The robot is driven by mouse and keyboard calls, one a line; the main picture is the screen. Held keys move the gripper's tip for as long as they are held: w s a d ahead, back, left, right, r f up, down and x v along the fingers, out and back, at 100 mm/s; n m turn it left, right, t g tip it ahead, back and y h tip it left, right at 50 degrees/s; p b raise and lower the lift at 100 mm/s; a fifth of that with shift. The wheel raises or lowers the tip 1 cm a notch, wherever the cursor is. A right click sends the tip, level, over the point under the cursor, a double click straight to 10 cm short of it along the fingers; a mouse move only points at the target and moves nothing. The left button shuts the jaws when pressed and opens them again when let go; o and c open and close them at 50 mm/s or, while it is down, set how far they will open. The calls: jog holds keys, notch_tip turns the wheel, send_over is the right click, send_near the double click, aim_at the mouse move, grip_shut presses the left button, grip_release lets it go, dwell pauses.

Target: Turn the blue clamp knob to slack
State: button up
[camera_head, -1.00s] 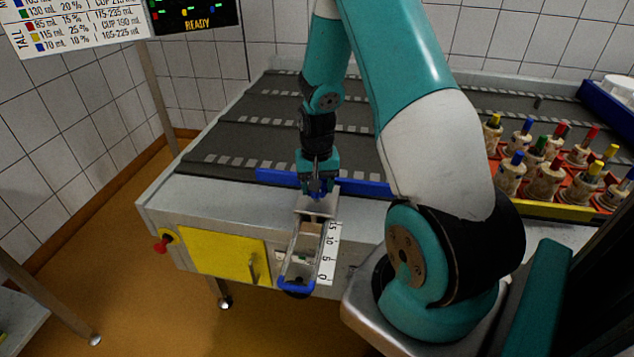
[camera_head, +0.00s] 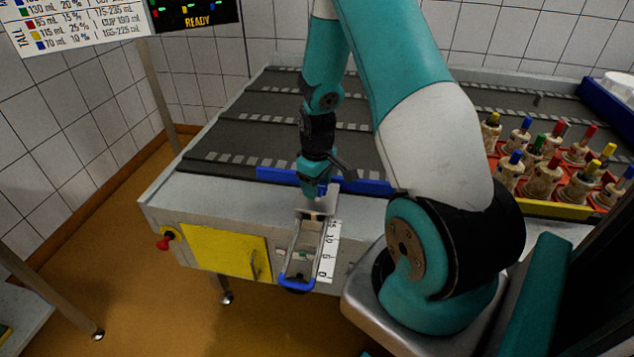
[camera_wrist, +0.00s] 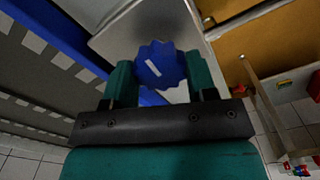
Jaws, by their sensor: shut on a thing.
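The blue clamp knob (camera_wrist: 160,64) is a scalloped disc with a white mark on its face. In the wrist view it sits between the two teal fingers of my gripper (camera_wrist: 160,82), which are shut on it from both sides. The white mark slants from upper left to lower right there. In the head view my gripper (camera_head: 313,188) points down at the back end of the metal slide (camera_head: 304,240). The knob is mostly hidden by the gripper in that view.
A white scale (camera_head: 329,250) runs beside the slide, which has a blue front end (camera_head: 296,282). A blue rail (camera_head: 275,177) lies behind the gripper. A red tray (camera_head: 563,206) of moulds with coloured knobs stands right. A yellow panel (camera_head: 226,254) is on the front.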

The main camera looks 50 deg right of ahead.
jog(key=shift+n, duration=0.5)
jog(key=o, duration=0.9)
notch_tip(320, 180, up, 18)
jog(key=shift+f, duration=0.25)
dwell(0.3)
jog(key=s+a+r+n+t+y, duration=0.1)
jog(key=s+a+r, duration=0.15)
jog(key=a, duration=0.65)
jog(key=s+a+r+n+y, duration=0.1)
jog(key=a+r, duration=0.2)
jog(key=a, duration=0.7)
jog(key=s+a+r, duration=0.1)
jog(key=s+a, duration=0.3)
jog(key=s+a+r+n+y, duration=0.1)
jog(key=s+a, duration=0.3)
jog(key=s+a+n+g+y, duration=0.1)
jog(key=s+a, duration=0.3)
jog(key=shift+s+a+r, duration=0.25)
jog(key=shift+s+r, duration=0.15)
